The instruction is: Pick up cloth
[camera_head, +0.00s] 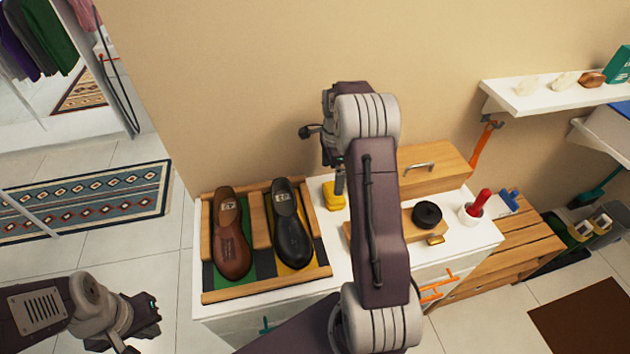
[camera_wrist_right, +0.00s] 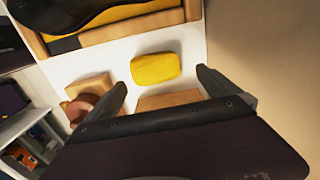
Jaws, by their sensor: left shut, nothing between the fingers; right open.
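The cloth looks like a small yellow folded block (camera_head: 333,196) on the white cabinet top, just right of the shoe tray. It also shows in the right wrist view (camera_wrist_right: 155,68), lying flat beyond and between the fingertips. My right gripper (camera_head: 339,182) points down close above the cloth. In its wrist view the gripper (camera_wrist_right: 162,82) is open with nothing between the fingers, and the cloth appears apart from them. My left gripper (camera_head: 150,312) is shut and empty over the floor at the lower left. My right arm hides part of the cabinet top.
A wooden tray (camera_head: 261,291) holds a brown shoe (camera_head: 231,235) and a black shoe (camera_head: 290,225). The wall stands close behind.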

